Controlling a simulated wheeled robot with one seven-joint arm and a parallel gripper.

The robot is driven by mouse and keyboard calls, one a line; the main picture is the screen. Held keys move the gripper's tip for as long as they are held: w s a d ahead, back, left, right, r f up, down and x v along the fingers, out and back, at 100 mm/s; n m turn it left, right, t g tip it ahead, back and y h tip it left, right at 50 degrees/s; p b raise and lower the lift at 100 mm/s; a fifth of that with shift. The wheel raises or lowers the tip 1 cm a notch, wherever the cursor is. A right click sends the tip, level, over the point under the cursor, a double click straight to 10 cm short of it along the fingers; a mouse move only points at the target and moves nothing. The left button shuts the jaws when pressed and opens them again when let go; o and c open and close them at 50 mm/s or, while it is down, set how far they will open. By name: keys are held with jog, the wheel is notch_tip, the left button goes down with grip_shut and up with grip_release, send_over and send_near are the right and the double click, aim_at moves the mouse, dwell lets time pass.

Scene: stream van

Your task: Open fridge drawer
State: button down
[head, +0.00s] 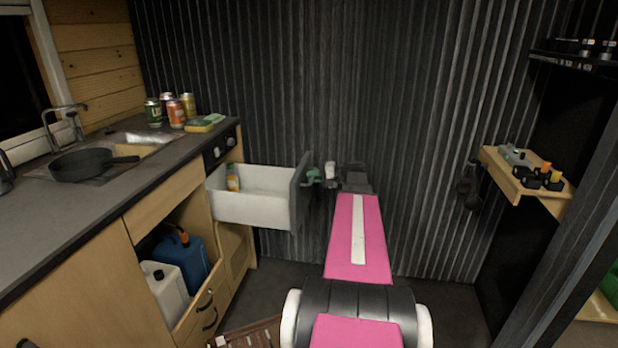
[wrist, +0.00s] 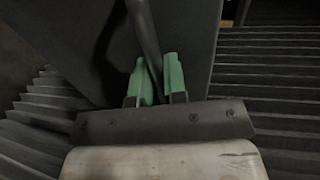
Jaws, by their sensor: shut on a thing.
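The fridge drawer (head: 254,208) stands pulled out from the counter in the head view, with white walls and a dark front panel (head: 301,190). A bottle with an orange and green look (head: 232,178) is inside it near the back left. My gripper (head: 314,175) is at the outer face of the front panel. In the wrist view my green-tipped gripper (wrist: 159,82) is shut on the dark bar handle (wrist: 146,35) of the drawer, which runs between the fingers. The dark front panel (wrist: 185,45) fills the area behind it.
A counter (head: 60,215) with a pan (head: 85,164), a sink and several cans (head: 176,112) runs along the left. Below it, an open compartment holds white (head: 165,290) and blue jugs (head: 184,255). A small shelf (head: 525,180) hangs at the right. Some floor (head: 440,298) is clear.

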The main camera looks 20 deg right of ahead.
dwell(0.3)
jog(key=c, duration=1.2)
grip_release()
jog(key=shift+d, duration=0.1)
jog(key=v, duration=1)
jog(key=shift+s+d+r, duration=0.1)
jog(key=shift+s+d, duration=0.15)
jog(key=shift+s, duration=0.05)
